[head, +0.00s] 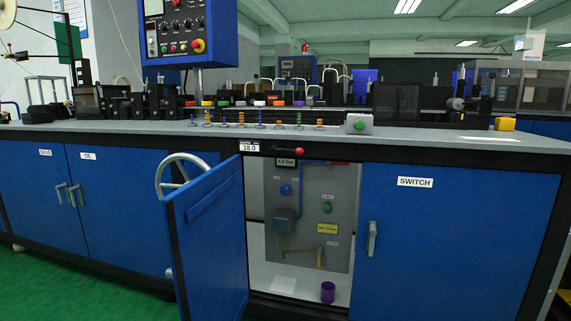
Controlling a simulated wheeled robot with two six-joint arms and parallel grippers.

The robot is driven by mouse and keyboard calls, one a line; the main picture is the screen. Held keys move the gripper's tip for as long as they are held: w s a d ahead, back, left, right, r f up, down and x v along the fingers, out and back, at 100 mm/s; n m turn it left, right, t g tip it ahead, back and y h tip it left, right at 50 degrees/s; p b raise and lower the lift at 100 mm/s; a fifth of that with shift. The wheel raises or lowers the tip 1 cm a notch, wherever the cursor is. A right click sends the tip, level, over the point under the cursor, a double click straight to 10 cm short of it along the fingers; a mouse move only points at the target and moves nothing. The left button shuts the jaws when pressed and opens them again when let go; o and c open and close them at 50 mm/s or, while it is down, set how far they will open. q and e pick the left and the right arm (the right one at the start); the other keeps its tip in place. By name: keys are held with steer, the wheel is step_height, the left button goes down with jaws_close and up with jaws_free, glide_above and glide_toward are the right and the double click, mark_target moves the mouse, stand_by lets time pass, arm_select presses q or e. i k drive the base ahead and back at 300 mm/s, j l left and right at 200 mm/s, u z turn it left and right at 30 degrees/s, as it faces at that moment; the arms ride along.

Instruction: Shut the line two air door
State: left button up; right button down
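A blue cabinet door (210,240) stands open in the middle of the long blue cabinet in the head view. It is swung out toward me and to the left, apparently hinged at the left edge of the opening. I see no name label on it. Behind it the opening shows a grey panel (308,215) with a pressure display, a blue knob, a green button, a yellow label and a yellow lever. A purple cup (328,292) stands on the compartment floor at the front. Neither of my grippers is in view.
A closed door labelled SWITCH (440,240) with a grey handle (372,238) is right of the opening. Closed doors (105,205) with handles are at the left. A red-tipped lever (299,151) sits above the opening.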

mark_target(205, 219)
steer(key=j+z, duration=0.25)
steer(key=j, duration=0.4)
steer(key=j+z, duration=0.25)
steer(key=j, duration=0.45)
steer(key=j+z, duration=0.25)
steer(key=j, duration=0.45)
steer(key=k+j+z, duration=0.1)
steer(key=j+z, duration=0.15)
steer(key=j, duration=0.35)
steer(key=i+u, duration=0.15)
steer(key=u, duration=0.3)
